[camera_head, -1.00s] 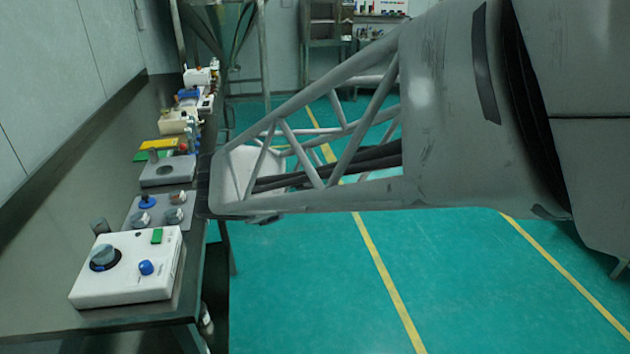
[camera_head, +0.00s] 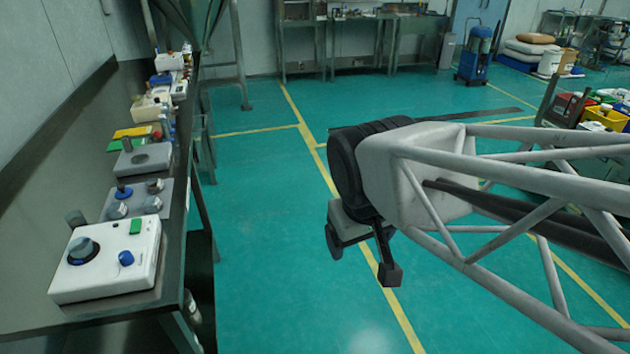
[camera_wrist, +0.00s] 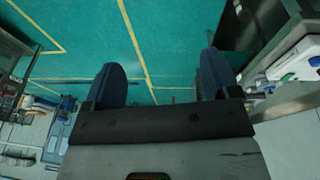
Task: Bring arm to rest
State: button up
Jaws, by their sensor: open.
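My arm reaches in from the right in the head view. My gripper (camera_head: 362,258) hangs in the air over the floor, well to the right of the dark bench and apart from it. In the wrist view my gripper (camera_wrist: 162,85) has its two blue-black fingers spread wide apart. Nothing is between them; only green floor with yellow lines shows beyond. Nothing touches the gripper.
The dark bench (camera_head: 40,262) runs along the left wall. It bears a white control box (camera_head: 108,260), a grey plate with knobs (camera_head: 135,203) and several other devices. Shelves, a blue cart (camera_head: 478,55) and loaded tables stand farther off. The middle floor (camera_head: 265,190) is clear.

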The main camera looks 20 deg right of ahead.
jog(key=shift+s+m+y, duration=0.4)
jog(key=shift+s+m, duration=0.3)
jog(key=shift+s, duration=0.15)
dwell(0.8)
